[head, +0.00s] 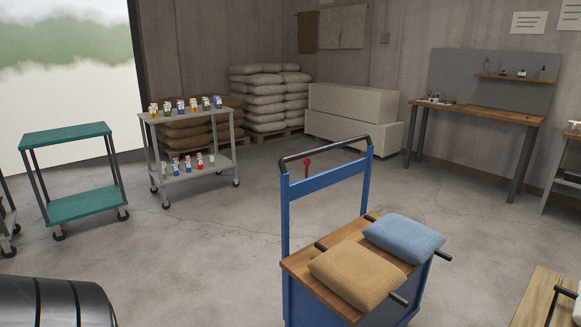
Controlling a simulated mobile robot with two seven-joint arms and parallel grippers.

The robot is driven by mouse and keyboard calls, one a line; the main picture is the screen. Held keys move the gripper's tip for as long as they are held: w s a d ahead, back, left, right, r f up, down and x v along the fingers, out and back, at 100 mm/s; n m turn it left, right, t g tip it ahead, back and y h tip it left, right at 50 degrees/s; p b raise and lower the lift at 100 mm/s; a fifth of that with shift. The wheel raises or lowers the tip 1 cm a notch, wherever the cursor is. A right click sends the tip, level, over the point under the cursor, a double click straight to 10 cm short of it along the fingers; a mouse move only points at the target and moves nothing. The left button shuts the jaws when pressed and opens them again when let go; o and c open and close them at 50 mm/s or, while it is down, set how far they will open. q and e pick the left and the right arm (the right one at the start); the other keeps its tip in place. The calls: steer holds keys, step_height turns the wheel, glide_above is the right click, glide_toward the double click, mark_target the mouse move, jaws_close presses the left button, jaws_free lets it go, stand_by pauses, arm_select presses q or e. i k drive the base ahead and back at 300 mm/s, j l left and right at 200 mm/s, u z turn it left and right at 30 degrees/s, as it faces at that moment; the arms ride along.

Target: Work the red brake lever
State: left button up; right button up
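The red brake lever (308,167) is small, with a round knob on top. It stands upright at the blue crossbar of a cart (328,183), below the cart's black push handle (322,149). The cart has a blue frame and a wooden deck. A tan cushion-like sack (357,275) and a blue one (403,238) lie on the deck. Neither of my grippers is in view.
A green two-shelf cart (82,206) and a grey cart with small bottles (188,173) stand at left. Stacked sacks (265,100), pale crates (352,115) and a workbench (482,110) line the back. A dark rounded object (50,302) fills the lower left. Floor around the blue cart's left is clear.

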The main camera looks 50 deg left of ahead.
mark_target(307, 161)
steer(key=j+u, duration=0.1)
steer(key=j, duration=1)
steer(key=j+u, duration=0.15)
steer(key=j, duration=0.95)
steer(key=j+u, duration=0.1)
steer(key=j, duration=0.95)
steer(key=i+l, duration=0.15)
steer(key=i, duration=0.35)
steer(key=i+l, duration=0.1)
steer(key=i, duration=0.35)
steer(key=i+l, duration=0.15)
steer(key=i, duration=0.35)
steer(key=u, duration=1.15)
